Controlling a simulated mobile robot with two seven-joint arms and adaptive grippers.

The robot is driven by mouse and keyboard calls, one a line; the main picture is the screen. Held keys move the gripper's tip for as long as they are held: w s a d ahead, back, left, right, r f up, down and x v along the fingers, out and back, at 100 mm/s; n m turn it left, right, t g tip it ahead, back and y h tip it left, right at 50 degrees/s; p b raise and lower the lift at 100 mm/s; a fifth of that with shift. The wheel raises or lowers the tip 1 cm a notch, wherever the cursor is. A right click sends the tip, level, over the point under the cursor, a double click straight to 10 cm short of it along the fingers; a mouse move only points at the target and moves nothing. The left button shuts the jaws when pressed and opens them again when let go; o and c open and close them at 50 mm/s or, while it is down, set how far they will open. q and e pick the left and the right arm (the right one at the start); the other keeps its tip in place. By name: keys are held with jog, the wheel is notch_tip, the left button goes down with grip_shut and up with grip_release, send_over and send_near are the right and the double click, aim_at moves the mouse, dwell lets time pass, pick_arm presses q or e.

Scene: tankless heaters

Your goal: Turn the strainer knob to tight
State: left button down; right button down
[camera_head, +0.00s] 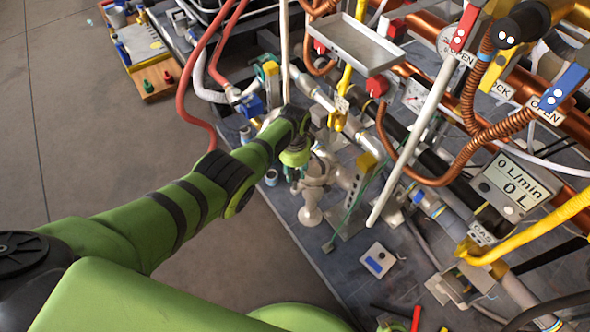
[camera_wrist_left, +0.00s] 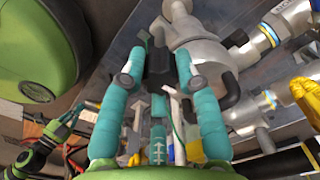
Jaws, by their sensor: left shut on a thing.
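The strainer is a pale grey metal fitting (camera_head: 314,180) below the pipe run, near the panel's left edge. In the left wrist view its grey body (camera_wrist_left: 205,45) fills the upper right. My left gripper (camera_head: 293,172) reaches it from the left, its fingers pointing down beside the grey body. In the left wrist view the two teal fingers of my left gripper (camera_wrist_left: 158,72) are closed around a dark block-like part, apparently the strainer knob (camera_wrist_left: 160,62). The knob is hidden behind my gripper in the head view, and its markings cannot be read. My right gripper is not clearly seen.
A white sloping rod (camera_head: 410,150) and copper hoses (camera_head: 470,100) stand to the right. A grey tray (camera_head: 350,42) is above. A flow display (camera_head: 515,185) reads 0 L/min. A small box with a blue button (camera_head: 377,261) lies on the panel. Open floor (camera_head: 90,130) is left.

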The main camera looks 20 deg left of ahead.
aim_at(293, 170)
pick_arm(q)
jog(key=shift+s+a+f, duration=0.3)
jog(key=shift+s, duration=0.05)
jog(key=c, duration=0.9)
grip_release()
jog(key=shift+w+r, duration=0.1)
jog(key=shift+w+d+r, duration=0.1)
jog(key=shift+w+r, duration=0.1)
jog(key=shift+r, duration=0.15)
notch_tip(293, 170, up, 11)
jog(key=shift+r, duration=0.2)
